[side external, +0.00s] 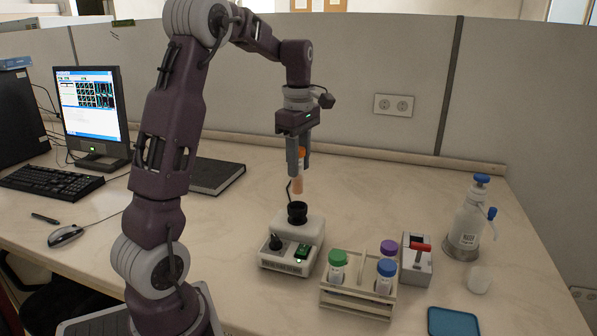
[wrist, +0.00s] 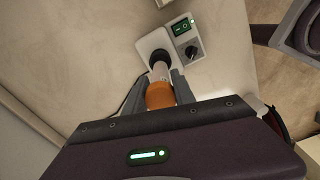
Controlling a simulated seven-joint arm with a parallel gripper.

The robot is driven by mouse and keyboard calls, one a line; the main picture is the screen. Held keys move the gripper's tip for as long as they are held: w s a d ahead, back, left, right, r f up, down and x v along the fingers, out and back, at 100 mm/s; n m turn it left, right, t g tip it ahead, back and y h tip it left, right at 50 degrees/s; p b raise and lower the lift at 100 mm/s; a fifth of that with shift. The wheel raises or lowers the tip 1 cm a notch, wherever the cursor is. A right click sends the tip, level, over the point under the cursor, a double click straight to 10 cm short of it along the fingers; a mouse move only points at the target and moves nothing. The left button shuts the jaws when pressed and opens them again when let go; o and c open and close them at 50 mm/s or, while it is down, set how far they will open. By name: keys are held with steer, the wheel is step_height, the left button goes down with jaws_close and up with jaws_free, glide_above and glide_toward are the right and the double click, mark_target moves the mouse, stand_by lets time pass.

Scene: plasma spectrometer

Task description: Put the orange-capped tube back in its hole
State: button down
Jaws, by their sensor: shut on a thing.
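My gripper (side external: 299,169) is shut on the orange-capped tube (side external: 298,185) and points down. The tube hangs upright, its lower end a little above the black cup of the white mixer (side external: 312,229). In the wrist view the orange cap (wrist: 160,96) sits between the fingers, and the tube lines up with the mixer's dark cup (wrist: 161,56). The tube rack (side external: 355,302) stands right of the mixer and holds a green-capped tube (side external: 337,264), a purple-capped tube (side external: 388,248) and a blue-capped tube (side external: 385,272). Its empty holes are hard to make out.
A grey box with a red lever (side external: 418,262) stands close right of the rack. Farther right are a wash bottle (side external: 468,222), a small white round item (side external: 479,280) and a blue tray (side external: 453,322). A dark notebook (side external: 214,175), keyboard (side external: 62,183) and monitor lie left.

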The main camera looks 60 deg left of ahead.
steer(key=shift+r, duration=0.3)
